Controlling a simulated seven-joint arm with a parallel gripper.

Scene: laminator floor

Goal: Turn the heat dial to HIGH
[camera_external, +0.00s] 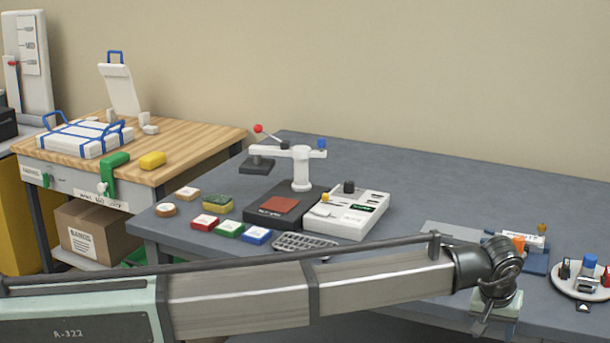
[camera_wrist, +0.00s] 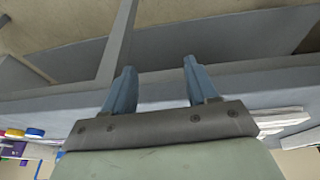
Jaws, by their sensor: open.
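A white control box (camera_external: 345,216) stands on the grey table, beside the black press base with its reddish-brown pad. A dark round knob (camera_external: 349,187), perhaps the heat dial, rises at the box's back edge. Its pointer and any HIGH mark are too small to read. My gripper (camera_external: 482,326) is at the front right, near the table's front edge, well apart from the box. In the wrist view my gripper (camera_wrist: 160,66) shows two blue-grey fingers spread with nothing between them. The box is not recognizable in the wrist view.
Colored blocks (camera_external: 229,229) and a grey rack (camera_external: 305,243) lie in front. A round tray (camera_external: 582,281) with small items is at right. The table behind the box is clear.

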